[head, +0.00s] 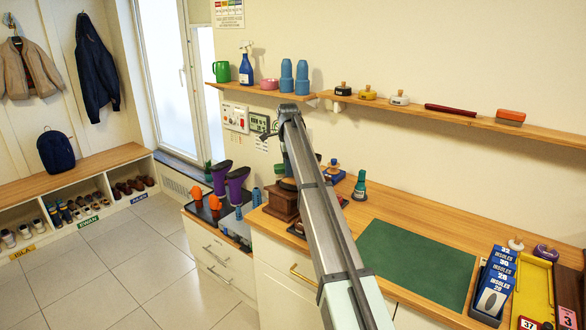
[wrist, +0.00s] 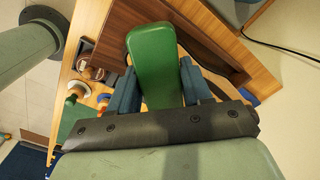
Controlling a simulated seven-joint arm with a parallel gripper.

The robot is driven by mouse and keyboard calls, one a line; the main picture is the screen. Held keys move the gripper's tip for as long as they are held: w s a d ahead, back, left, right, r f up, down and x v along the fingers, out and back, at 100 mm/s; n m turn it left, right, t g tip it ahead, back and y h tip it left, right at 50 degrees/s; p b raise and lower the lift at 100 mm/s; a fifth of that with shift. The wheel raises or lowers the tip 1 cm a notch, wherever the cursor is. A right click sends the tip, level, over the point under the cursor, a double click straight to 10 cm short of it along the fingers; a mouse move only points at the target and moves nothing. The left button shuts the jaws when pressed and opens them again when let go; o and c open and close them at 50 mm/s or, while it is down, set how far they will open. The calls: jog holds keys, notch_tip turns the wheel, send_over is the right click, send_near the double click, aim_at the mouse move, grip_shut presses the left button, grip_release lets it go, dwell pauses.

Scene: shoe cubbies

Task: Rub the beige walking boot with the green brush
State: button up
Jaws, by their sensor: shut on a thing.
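In the wrist view the green brush (wrist: 154,48) stands out between the two blue fingers of my gripper (wrist: 160,84), which is shut on it. Its broad, rounded green end points away from the wrist, above a brown wooden surface. In the head view my gripper and the brush are mostly hidden behind my arm, near the brown wooden box. I cannot pick out a beige walking boot for certain in either view. Small pairs of shoes (head: 75,208) sit in the far-left cubbies, too small to identify.
A brown wooden box (head: 283,205) stands at the counter's left end. Purple boots (head: 237,184) and orange pieces (head: 197,193) stand on the lower cabinet. A green mat (head: 415,262) lies clear on the counter. Insole boxes (head: 494,280) are at right. Wall shelves (head: 455,117) hold tins and brushes.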

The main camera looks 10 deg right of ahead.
jog(key=shift+w+a+f, duration=0.1)
jog(key=shift+w+a, duration=0.5)
jog(key=shift+a, duration=0.05)
jog(key=shift+s+r, duration=0.1)
jog(key=shift+r, duration=4)
